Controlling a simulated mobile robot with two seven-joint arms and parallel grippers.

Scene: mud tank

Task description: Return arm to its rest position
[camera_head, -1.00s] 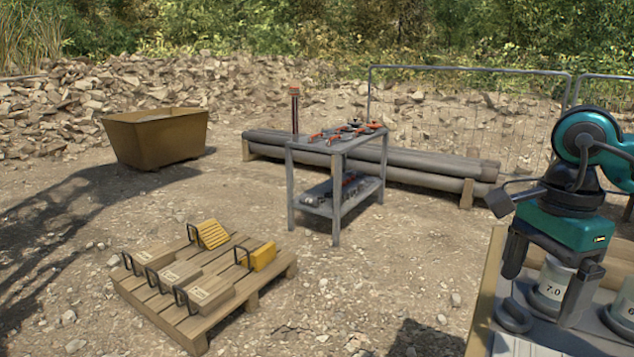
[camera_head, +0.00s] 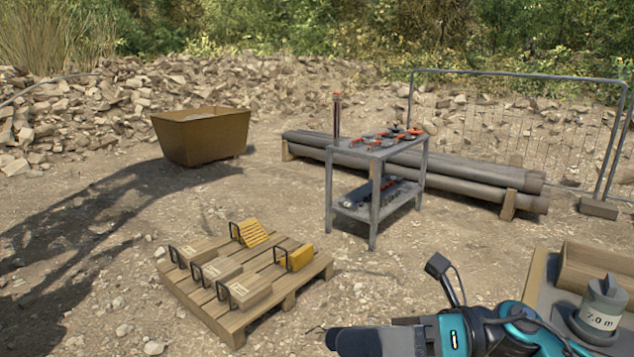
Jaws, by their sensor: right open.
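My right gripper (camera_head: 345,340) and part of my teal right arm (camera_head: 490,330) show at the bottom of the head view, right of the middle. The gripper is turned sideways, with its dark fingers pointing left. It is open, with nothing seen between the fingers, though one finger largely hides the other and the lower part is cut off by the frame. It is in front of the pallet's near right side and left of the worktable, apart from both in the picture. My left gripper is not in view.
A worktable (camera_head: 540,285) at right bears a grey weight (camera_head: 600,310) marked 7.0 and a wooden box (camera_head: 598,268). A pallet (camera_head: 228,322) holds handled blocks. A grey tool cart (camera_head: 374,215), pipes (camera_head: 470,180), a skip (camera_head: 203,138) and a fence stand behind. Open ground lies between.

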